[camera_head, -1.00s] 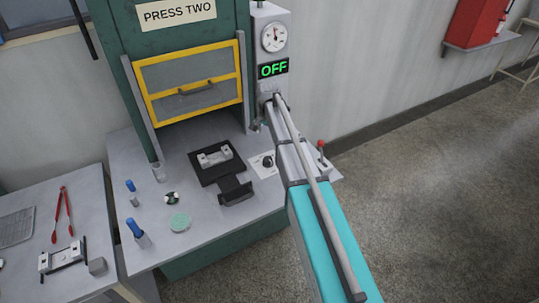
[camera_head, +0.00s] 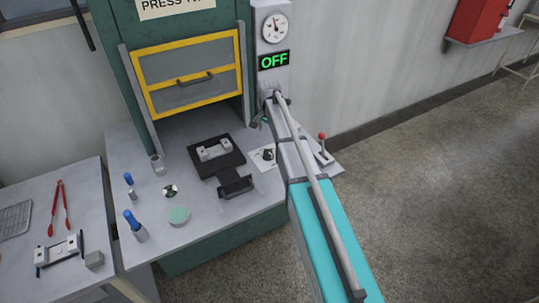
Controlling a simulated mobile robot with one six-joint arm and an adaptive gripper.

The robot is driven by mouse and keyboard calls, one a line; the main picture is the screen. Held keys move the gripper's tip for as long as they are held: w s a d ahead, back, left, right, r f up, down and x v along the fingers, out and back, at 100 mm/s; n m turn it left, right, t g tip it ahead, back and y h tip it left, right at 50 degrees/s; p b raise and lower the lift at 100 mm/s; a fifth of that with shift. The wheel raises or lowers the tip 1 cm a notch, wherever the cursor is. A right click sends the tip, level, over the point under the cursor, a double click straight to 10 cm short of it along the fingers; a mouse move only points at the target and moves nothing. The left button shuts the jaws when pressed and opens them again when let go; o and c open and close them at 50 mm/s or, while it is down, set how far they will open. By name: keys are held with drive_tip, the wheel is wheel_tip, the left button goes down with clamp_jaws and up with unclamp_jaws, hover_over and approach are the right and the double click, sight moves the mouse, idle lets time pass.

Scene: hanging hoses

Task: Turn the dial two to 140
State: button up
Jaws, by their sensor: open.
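The dial (camera_head: 268,154), a small black knob on a white marked plate, sits on the bench of press two, right of the black fixture. Its pointer setting is too small to read. The green display (camera_head: 273,61) above reads OFF. My arm reaches up from the bottom right, passing just right of the dial. My gripper (camera_head: 262,120) is open and shows only as a small dark part at the arm's far end, above and behind the dial and apart from it. The arm hides most of it.
A black fixture with a metal block (camera_head: 214,152) lies left of the dial. A red-knobbed lever (camera_head: 322,148) stands right of my arm. The yellow-framed guard (camera_head: 190,72) is above. Blue-handled tools (camera_head: 136,226), a glass (camera_head: 157,166) and a green disc (camera_head: 179,216) are at left.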

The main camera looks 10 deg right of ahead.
sight(269, 151)
drive_tip(key=shift+f+b, duration=5.25)
drive_tip(key=shift+f, duration=0.3)
drive_tip(key=c, duration=1.1)
